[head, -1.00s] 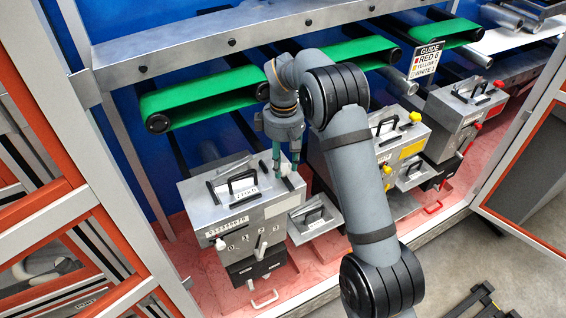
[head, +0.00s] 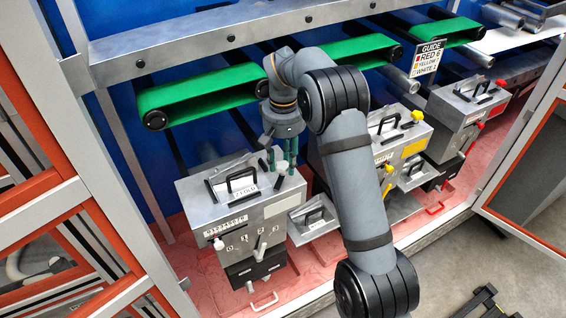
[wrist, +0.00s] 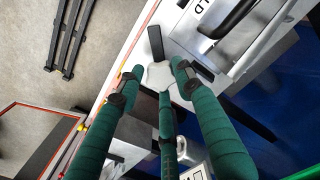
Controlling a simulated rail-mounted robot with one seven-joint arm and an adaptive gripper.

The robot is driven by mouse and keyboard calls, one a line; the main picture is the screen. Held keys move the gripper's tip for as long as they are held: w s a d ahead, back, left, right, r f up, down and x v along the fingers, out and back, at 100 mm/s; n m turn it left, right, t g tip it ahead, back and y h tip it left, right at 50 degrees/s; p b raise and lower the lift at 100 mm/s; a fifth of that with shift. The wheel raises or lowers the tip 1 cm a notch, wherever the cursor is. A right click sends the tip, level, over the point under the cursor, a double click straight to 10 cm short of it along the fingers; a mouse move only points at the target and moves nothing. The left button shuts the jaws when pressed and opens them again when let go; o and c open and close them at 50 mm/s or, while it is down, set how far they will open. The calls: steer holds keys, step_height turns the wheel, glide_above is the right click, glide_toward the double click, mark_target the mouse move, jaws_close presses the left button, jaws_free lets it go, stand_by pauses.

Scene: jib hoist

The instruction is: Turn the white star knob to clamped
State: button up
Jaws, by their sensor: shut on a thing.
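The white star knob (wrist: 160,76) shows in the wrist view as a pale hub between my green fingers, on top of the nearest grey metal box (head: 285,207). Black bars reach out around it; I cannot tell which belong to it. My gripper (wrist: 158,82) has three green fingers, closed in around the knob. In the head view my gripper (head: 281,166) points down at the right end of the box top. The fingers largely hide the knob there. Any clamped marking is not readable.
A black handle (head: 241,181) and a tilted plate with a label stand left of my gripper on the box top. Light levers (head: 218,244) are on its front. More boxes (head: 465,110) stand to the right. Green belts (head: 200,95) run behind.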

steer(key=m, duration=0.3)
steer(key=m+b, duration=0.1)
steer(key=shift+s+f+m, duration=0.3)
steer(key=shift+a+m+b, duration=0.15)
steer(key=shift+m+b, duration=0.35)
steer(key=shift+m, duration=1.2)
steer(key=shift+a+r, duration=0.1)
steer(key=o, duration=1.1)
steer(key=shift+a+r, duration=0.1)
steer(key=shift+r, duration=0.05)
steer(key=shift+w+r, duration=0.1)
